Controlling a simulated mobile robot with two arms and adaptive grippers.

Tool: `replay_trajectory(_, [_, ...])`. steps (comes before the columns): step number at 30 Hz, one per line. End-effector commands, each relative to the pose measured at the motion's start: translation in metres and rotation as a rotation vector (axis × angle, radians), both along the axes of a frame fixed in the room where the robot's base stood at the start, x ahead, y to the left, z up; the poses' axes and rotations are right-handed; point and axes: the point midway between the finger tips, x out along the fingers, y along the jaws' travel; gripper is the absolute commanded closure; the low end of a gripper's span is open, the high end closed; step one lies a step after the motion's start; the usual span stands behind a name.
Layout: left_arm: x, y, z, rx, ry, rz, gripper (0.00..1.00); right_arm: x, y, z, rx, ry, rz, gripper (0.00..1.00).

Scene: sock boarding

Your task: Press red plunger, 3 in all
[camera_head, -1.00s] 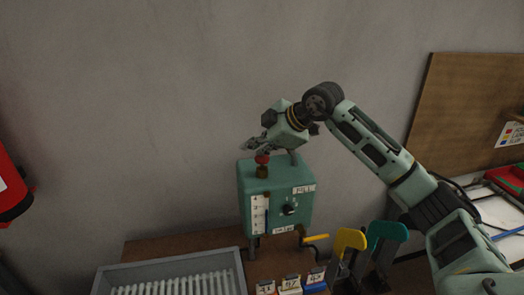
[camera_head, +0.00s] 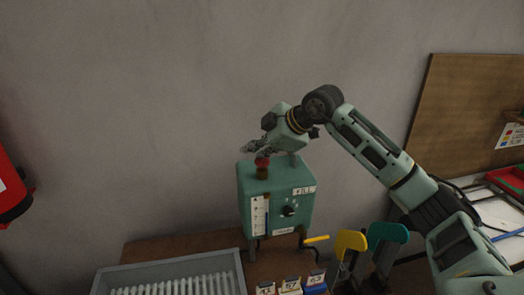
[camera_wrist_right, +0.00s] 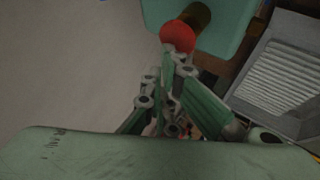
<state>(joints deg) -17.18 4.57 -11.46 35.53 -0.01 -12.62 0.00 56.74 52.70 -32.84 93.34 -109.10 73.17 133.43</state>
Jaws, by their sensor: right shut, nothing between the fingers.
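The red plunger (camera_head: 262,162) is a round red knob on a brass collar, on top of the green machine (camera_head: 301,176). My right gripper (camera_head: 257,148) is shut and empty, directly over the plunger, its fingertips at the knob. In the right wrist view the red knob (camera_wrist_right: 178,36) sits right at the closed fingertips (camera_wrist_right: 176,62); they look in contact with it, though the exact gap is hard to tell. The machine's front has a white scale (camera_head: 258,214) and a black dial (camera_head: 289,211). My left gripper is not in view.
A grey ribbed tray (camera_head: 240,266) stands at the front left. A yellow-handled crank (camera_head: 316,239) sticks out from the machine's lower right. Yellow (camera_head: 350,241) and teal (camera_head: 388,232) upright shapes stand further right. Small labelled boxes (camera_head: 290,287) sit in front.

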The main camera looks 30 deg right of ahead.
Motion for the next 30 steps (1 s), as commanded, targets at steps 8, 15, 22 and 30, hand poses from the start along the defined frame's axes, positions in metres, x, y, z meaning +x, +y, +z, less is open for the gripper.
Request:
replay_trajectory(8, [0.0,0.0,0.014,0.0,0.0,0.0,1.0,0.0,0.0,0.017,0.0,0.002,-0.001,1.0])
replay_trajectory(15, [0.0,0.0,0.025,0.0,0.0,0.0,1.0,0.0,-0.001,0.032,-0.001,0.001,0.0,1.0])
replay_trajectory(22, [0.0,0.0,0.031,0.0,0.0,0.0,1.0,0.001,-0.001,0.04,0.0,0.001,0.001,1.0])
replay_trajectory(30, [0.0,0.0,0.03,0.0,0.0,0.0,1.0,0.001,0.0,0.04,0.0,0.0,0.0,1.0])
